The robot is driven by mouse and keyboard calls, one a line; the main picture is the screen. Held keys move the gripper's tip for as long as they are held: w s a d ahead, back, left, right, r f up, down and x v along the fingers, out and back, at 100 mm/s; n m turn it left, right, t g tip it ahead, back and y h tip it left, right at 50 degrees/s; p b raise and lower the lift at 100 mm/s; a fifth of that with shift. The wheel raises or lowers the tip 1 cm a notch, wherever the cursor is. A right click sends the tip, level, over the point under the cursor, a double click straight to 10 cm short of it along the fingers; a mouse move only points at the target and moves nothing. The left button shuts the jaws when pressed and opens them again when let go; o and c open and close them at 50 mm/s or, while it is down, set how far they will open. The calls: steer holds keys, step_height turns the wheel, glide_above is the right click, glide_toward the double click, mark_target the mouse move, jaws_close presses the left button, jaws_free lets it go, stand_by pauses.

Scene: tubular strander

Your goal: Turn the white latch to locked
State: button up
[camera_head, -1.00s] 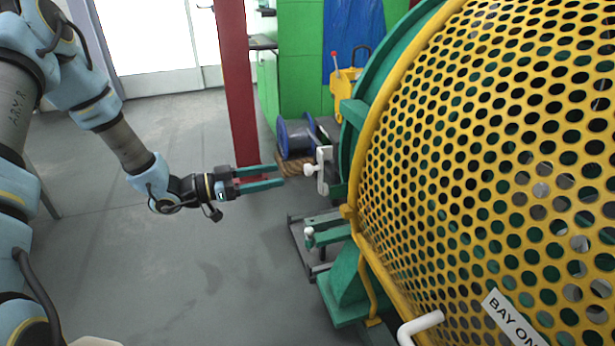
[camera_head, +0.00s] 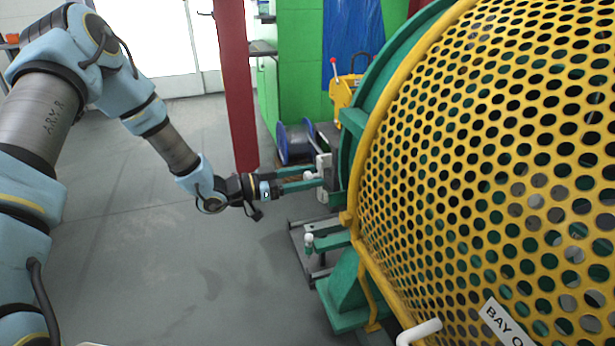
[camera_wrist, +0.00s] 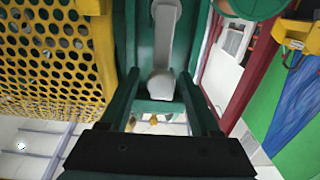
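The white latch (camera_head: 324,163) is on the green frame at the left edge of the yellow mesh guard. In the wrist view its white arm (camera_wrist: 167,28) runs up from a rounded knob (camera_wrist: 162,84). My gripper (camera_head: 318,180) reaches the latch from the left, its two green fingers apart. In the wrist view the fingers (camera_wrist: 157,88) lie on either side of the knob, with no clear grip on it. Whether either finger touches the knob I cannot tell. The fingers hide part of the latch in the head view.
The yellow perforated guard (camera_head: 480,160) fills the right side. A green bracket with a small white knob (camera_head: 309,238) stands below the latch. A red post (camera_head: 236,90) and a blue spool (camera_head: 294,142) are behind. The grey floor (camera_head: 170,270) is open at left.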

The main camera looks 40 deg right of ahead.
jaws_close()
stand_by(1.2)
